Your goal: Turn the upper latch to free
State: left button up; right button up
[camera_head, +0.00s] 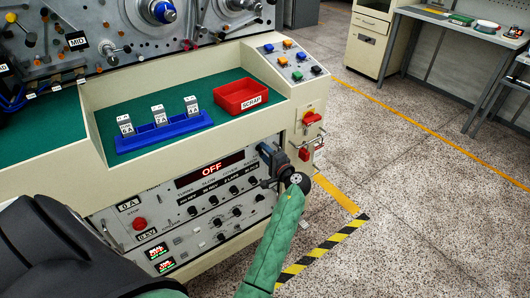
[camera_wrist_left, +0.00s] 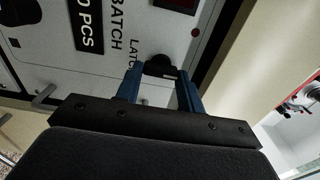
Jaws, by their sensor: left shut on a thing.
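The upper latch is a small black knob (camera_wrist_left: 160,66) on the pale control panel, beside lettering that reads "LATC" in the left wrist view. My left gripper (camera_wrist_left: 161,76) has its blue fingers on either side of the knob and is shut on it. In the head view my left gripper (camera_head: 265,150) is at the upper right corner of the panel (camera_head: 180,213), right of the red "OFF" display (camera_head: 211,168). There the gripper hides the latch. The knob's exact turn angle cannot be told. My right gripper is not in view.
A red switch (camera_head: 311,118) and another red control (camera_head: 304,154) sit on the cabinet's side face. Striped floor tape (camera_head: 322,250) lies right of the cabinet; the floor beyond is clear.

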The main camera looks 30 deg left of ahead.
pick_arm(q)
jog(key=shift+d, duration=0.1)
jog(key=o, duration=1)
jog(key=shift+f, duration=0.1)
